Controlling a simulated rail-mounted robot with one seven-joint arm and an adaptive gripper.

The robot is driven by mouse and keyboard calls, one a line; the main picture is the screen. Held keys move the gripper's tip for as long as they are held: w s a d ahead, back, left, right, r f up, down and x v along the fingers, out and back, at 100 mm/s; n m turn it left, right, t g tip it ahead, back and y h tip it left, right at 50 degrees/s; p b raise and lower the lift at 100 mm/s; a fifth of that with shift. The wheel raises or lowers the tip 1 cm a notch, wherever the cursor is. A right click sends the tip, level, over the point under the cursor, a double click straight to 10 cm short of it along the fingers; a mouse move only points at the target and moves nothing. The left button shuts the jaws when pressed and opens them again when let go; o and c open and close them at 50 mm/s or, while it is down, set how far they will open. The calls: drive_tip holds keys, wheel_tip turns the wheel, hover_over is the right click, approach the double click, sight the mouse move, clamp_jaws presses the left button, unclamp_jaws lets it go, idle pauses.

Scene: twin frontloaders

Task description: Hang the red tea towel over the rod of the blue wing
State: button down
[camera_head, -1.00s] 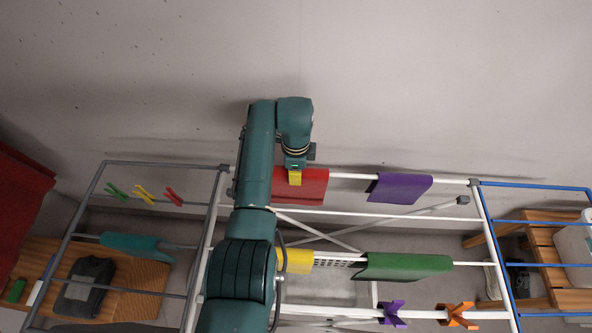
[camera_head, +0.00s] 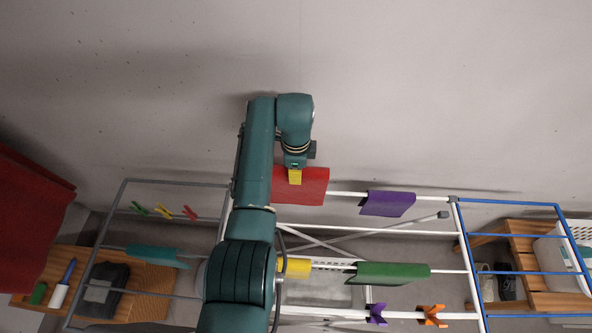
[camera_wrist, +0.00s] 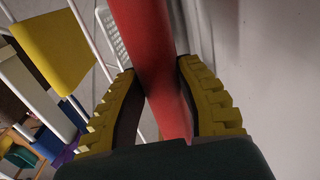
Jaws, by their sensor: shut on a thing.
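The red tea towel (camera_head: 315,186) is pinched in my gripper (camera_head: 295,177), which has yellow pads, at the back of the drying rack. The towel's top stands above the white back rod, and part of my arm covers its left side. In the wrist view the red towel (camera_wrist: 150,50) runs between the two yellow ribbed fingers (camera_wrist: 165,110). The blue wing (camera_head: 515,202) is at the far right of the head view, with several blue rods. No cloth hangs on the parts of it that show.
A purple towel (camera_head: 388,204) hangs on the white back rod right of my gripper. A green towel (camera_head: 390,273) and a yellow towel (camera_head: 295,268) hang nearer. Purple (camera_head: 377,314) and orange (camera_head: 433,315) clips sit at the front. A wooden bench (camera_head: 525,243) with a white basket stands under the blue wing.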

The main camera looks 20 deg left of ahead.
wheel_tip(320, 180, up, 8)
drive_tip(key=p, duration=0.5)
drive_tip(key=shift+f+p, duration=0.2)
drive_tip(key=shift+p, duration=0.15)
drive_tip(key=shift+r+b, duration=0.2)
drive_tip(key=shift+b, duration=0.15)
drive_tip(key=shift+r, duration=0.8)
wheel_tip(320, 180, up, 8)
drive_tip(key=s+d, duration=0.3)
drive_tip(key=s, duration=0.6)
drive_tip(key=shift+s+d, duration=0.2)
drive_tip(key=shift+d, duration=0.05)
drive_tip(key=shift+d, duration=0.1)
